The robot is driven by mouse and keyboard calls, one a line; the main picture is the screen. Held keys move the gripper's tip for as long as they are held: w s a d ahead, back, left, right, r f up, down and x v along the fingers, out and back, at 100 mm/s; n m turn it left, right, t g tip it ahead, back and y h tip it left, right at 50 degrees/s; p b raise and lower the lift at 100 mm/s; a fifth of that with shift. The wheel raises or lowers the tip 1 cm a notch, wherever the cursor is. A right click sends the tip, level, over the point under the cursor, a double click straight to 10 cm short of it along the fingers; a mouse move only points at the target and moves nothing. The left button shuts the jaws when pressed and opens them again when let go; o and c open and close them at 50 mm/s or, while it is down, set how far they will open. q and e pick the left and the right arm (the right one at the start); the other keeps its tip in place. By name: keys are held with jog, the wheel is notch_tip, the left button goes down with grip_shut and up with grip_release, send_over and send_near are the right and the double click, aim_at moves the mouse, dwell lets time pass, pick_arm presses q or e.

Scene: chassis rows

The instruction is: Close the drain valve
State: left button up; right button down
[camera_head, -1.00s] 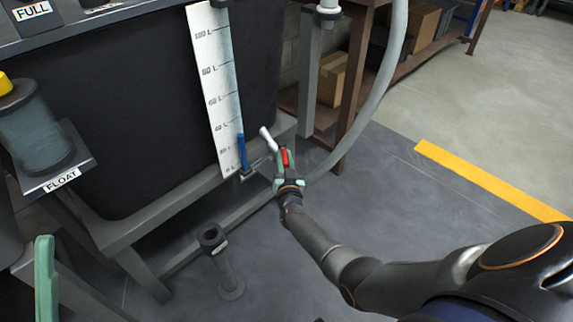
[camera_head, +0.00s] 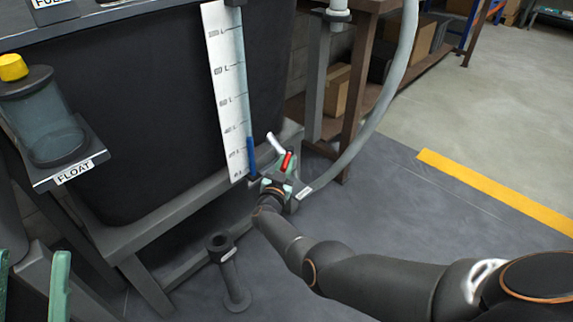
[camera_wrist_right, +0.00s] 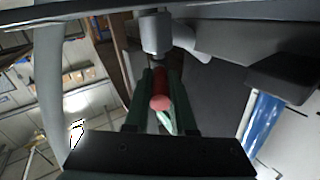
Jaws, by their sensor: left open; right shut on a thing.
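The drain valve's red handle (camera_head: 287,161) shows at the foot of the tank, right of the level gauge (camera_head: 228,95). My right gripper (camera_head: 280,180) is there, and in the right wrist view its green fingers (camera_wrist_right: 160,95) are shut around the red handle (camera_wrist_right: 160,88), whose rounded end faces the camera. A white piece (camera_head: 275,144) sticks up just left of the handle. The valve body is mostly hidden by the gripper. My left gripper (camera_head: 31,275) is open and empty at the lower left edge, partly cut off.
A grey hose (camera_head: 385,95) curves down to the valve area. The black tank (camera_head: 140,110) rests on a grey frame. A float cup (camera_head: 45,120) sits at left, and a short post (camera_head: 228,275) stands on the floor. The floor at right is clear.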

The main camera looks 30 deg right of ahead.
dwell(0.4)
jog(key=c, duration=0.8)
grip_release()
pick_arm(q)
jog(key=shift+a, duration=0.1)
pick_arm(e)
jog(key=shift+o, duration=0.2)
jog(key=shift+s, duration=0.1)
